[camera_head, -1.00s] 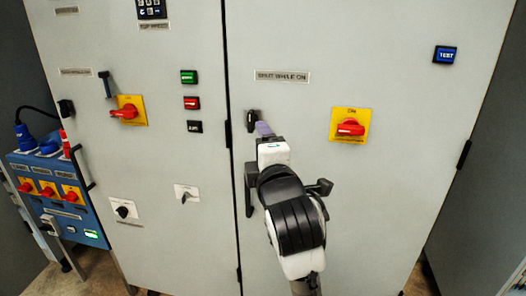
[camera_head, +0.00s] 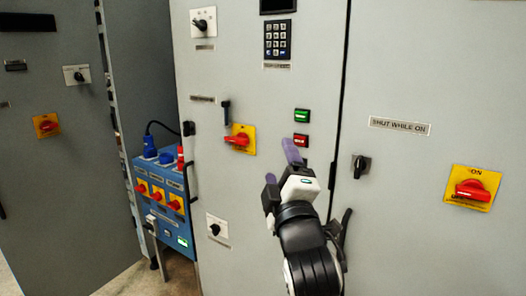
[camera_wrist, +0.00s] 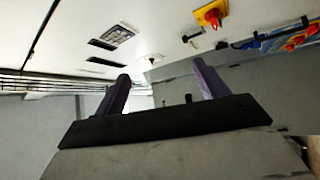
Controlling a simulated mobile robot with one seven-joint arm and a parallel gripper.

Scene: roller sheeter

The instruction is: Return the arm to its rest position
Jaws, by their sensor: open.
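My gripper (camera_head: 282,163) shows in the head view, in front of the grey cabinet's left door, just below the red button (camera_head: 301,141) in the picture. I cannot tell its gap to the door. In the wrist view my gripper (camera_wrist: 160,82) has its two purple fingers spread wide, with nothing between them. My arm (camera_head: 308,255) reaches up from the bottom of the head view. The black knob (camera_head: 361,166) on the right door stands apart, to the right of my gripper.
The left door also bears a green button (camera_head: 302,115), a keypad (camera_head: 278,40) and a red-yellow switch (camera_head: 240,139). Another red-yellow switch (camera_head: 472,188) is on the right door. A blue socket box (camera_head: 165,205) with plugs stands left. Open floor (camera_head: 125,285) shows at lower left.

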